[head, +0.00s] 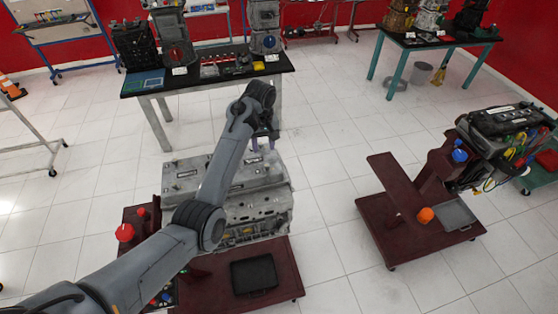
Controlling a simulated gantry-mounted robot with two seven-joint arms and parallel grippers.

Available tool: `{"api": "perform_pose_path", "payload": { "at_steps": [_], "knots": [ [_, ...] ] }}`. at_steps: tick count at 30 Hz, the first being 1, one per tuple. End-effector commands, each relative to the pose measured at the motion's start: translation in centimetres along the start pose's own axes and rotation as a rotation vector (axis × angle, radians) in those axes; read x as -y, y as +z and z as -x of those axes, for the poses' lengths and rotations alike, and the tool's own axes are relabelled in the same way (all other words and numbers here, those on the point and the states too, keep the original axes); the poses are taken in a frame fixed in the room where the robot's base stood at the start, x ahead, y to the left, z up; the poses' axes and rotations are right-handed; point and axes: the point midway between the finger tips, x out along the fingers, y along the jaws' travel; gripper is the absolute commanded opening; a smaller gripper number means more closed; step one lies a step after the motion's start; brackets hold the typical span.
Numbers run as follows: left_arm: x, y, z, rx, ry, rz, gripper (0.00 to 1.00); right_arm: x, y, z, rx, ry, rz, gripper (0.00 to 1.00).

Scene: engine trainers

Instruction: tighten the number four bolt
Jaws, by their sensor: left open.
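A grey engine block (262,206) sits on a dark red stand (285,283) in the lower middle of the head view. My left arm reaches across the front of the engine and hides part of its top. My left gripper (263,144) is at the far edge of the engine's top, its fingers pointing down. It is open and nothing shows between its fingers. Whether it touches the engine cannot be told. The number four bolt is too small to pick out. My right gripper is not in view.
A black tray (254,274) lies on the stand's base. A second engine (500,135) on a red stand (390,235) is at the right, with a grey tray (456,214) and an orange object (426,215). A black-topped table (210,82) stands behind. Tiled floor between the stands is clear.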

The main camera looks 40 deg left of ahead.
Motion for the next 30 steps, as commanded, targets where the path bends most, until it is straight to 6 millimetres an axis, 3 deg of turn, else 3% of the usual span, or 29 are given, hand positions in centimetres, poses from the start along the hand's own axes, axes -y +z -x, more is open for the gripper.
{"api": "perform_pose_path", "payload": {
  "at_steps": [3, 7, 21, 30],
  "knots": [
    [-0.3, -0.4, 0.7, 0.016, 0.005, 0.016, 0.46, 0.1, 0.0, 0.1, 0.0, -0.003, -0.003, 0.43],
    [-0.4, -0.4, 0.0, 0.021, 0.003, 0.021, 0.46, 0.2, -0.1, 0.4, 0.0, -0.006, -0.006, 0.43],
    [-0.4, -0.2, -7.2, 0.02, 0.003, 0.019, 0.46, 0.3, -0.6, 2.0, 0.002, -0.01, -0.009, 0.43],
    [-0.4, -0.3, -9.5, 0.017, 0.005, 0.019, 0.46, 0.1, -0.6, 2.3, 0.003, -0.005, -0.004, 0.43]
  ]
}}
